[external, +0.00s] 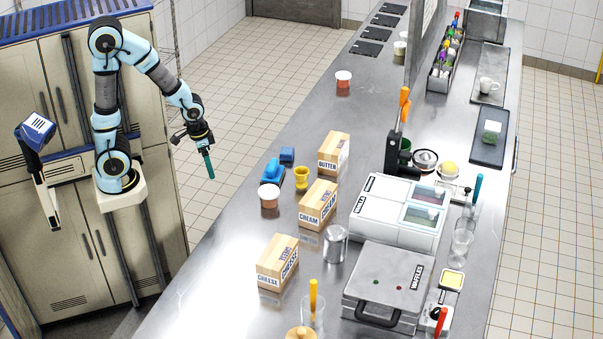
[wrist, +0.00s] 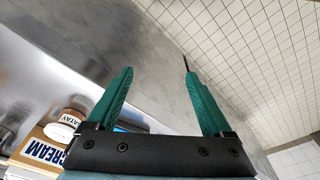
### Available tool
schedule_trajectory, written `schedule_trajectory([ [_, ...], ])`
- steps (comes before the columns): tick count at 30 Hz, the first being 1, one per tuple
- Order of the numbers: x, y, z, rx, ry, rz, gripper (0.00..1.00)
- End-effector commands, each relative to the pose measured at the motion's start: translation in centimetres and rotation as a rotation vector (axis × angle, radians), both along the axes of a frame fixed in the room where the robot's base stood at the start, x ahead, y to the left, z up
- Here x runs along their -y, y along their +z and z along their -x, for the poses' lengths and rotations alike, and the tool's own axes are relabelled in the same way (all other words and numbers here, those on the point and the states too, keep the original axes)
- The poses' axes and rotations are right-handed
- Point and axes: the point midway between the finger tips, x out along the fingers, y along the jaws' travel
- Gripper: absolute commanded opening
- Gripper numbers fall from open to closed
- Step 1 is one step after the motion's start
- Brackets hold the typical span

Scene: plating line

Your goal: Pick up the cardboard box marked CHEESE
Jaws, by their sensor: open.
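The cardboard box marked CHEESE (external: 277,262) stands on the near part of the steel counter in the external view, with its label facing the front. My gripper (external: 209,166) hangs over the floor left of the counter, well apart from the box. In the wrist view my gripper (wrist: 155,90) shows two green fingers spread apart with nothing between them.
On the counter (external: 205,287), the CREAM box (external: 318,205) and BUTTER box (external: 334,153) stand behind the CHEESE box. A metal can (external: 335,244) is to its right, a white-lidded jar (external: 269,195) behind it. A glass with a yellow-handled tool (external: 313,305) stands in front at right.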

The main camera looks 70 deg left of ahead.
Motion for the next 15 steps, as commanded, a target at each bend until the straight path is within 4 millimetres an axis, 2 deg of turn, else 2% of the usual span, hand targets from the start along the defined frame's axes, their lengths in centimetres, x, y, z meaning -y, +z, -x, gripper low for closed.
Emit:
schedule_trajectory([
  [1, 0.0, 0.0, 0.0, 0.0, 0.0, 0.0, 0.92],
  [3, 0.0, 0.0, 0.0, 0.0, 0.0, 0.0, 0.99],
  [11, 0.0, 0.1, 0.0, 0.001, 0.0, 0.0, 1.0],
  [15, 0.0, 1.6, -0.2, 0.007, 0.0, 0.001, 1.0],
])
